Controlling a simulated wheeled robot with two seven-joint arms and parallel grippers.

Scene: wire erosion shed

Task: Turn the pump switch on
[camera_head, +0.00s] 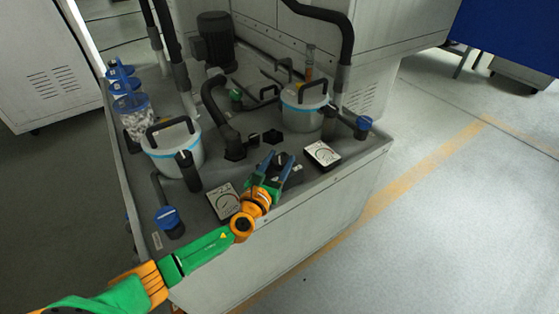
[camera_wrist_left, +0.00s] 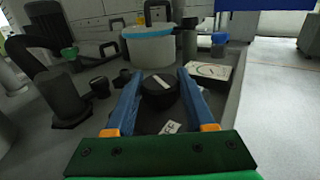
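The pump switch looks like a round black knob (camera_wrist_left: 158,95) with a short white mark on top, low on the grey deck in the left wrist view. A small white label (camera_wrist_left: 171,127) lies in front of it. My left gripper (camera_wrist_left: 156,76) is open, with its two blue fingers on either side of the knob and dark gaps showing between. I cannot tell whether either finger touches it. In the head view my left gripper (camera_head: 278,163) is over the deck between two gauges and hides most of the knob. My right gripper is in neither view.
White dial gauges stand left (camera_head: 223,201) and right (camera_head: 322,154) of my gripper; the right one also shows in the wrist view (camera_wrist_left: 211,72). Lidded white buckets (camera_head: 175,155) (camera_head: 304,112), blue-capped pipes (camera_head: 169,218) and black hoses crowd the deck. The floor right of it is clear.

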